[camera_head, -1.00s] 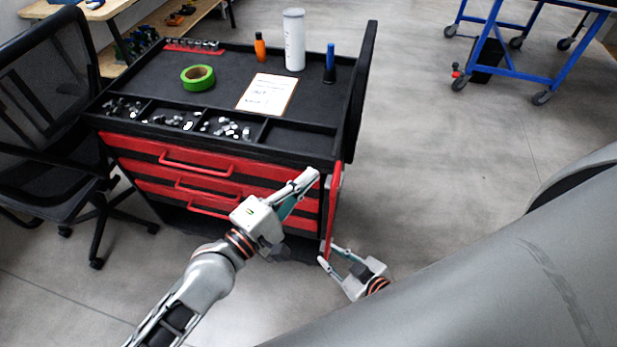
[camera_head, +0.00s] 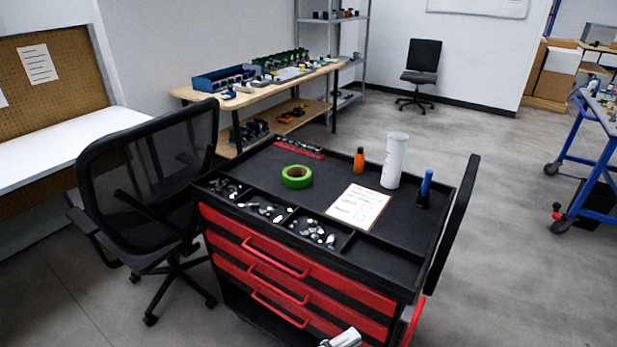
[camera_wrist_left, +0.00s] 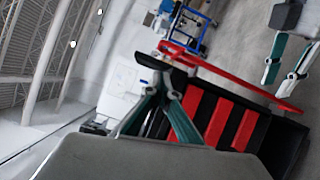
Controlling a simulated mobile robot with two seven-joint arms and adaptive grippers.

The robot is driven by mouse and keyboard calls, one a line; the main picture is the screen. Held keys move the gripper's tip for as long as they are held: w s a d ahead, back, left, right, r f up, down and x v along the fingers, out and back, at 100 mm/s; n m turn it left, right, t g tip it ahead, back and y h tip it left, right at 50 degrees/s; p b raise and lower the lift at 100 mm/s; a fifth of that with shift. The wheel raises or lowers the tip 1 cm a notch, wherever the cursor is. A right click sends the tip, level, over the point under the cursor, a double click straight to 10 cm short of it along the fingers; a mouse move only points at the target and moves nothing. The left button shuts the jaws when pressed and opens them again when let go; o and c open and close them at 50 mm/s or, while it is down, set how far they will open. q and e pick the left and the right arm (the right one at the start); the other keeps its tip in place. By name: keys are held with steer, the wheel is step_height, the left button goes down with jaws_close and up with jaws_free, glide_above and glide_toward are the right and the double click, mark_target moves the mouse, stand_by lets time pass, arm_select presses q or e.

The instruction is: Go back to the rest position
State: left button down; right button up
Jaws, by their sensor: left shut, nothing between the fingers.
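Only the tip of my left gripper (camera_head: 343,338) shows at the bottom edge of the head view, in front of the red-drawered cart (camera_head: 385,258). In the left wrist view the left gripper's fingers (camera_wrist_left: 161,60) come together at the tips, shut and empty. The cart's red and black front (camera_wrist_left: 222,118) shows tilted behind them. My right gripper (camera_wrist_left: 276,86) is at the upper right of the left wrist view, its two fingers apart with nothing seen between them. It is out of the head view.
On the cart are green tape (camera_head: 297,176), a white cylinder (camera_head: 394,160), an orange bottle (camera_head: 359,160), a blue-topped item (camera_head: 425,187) and a paper (camera_head: 357,206). A black office chair (camera_head: 150,180) stands close at left. Open floor (camera_head: 510,260) lies to the right.

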arm_select(q)
steer(key=w+a+f+m+t+y, duration=0.35)
steer(key=a+f+m+y, duration=0.4)
steer(key=a+f, duration=0.65)
steer(key=s+a+f+m+y, duration=0.2)
steer(key=s+a+f+y, duration=0.1)
steer(key=a+f, duration=0.2)
steer(key=s+a+f+m+g+y, duration=0.1)
steer(key=s+a+f+m+y, duration=0.1)
steer(key=a+f, duration=0.4)
steer(key=s+a+y, duration=0.1)
steer(key=a, duration=0.3)
steer(key=shift+s, duration=0.3)
steer(key=shift+y, duration=0.25)
steer(key=shift+r, duration=0.1)
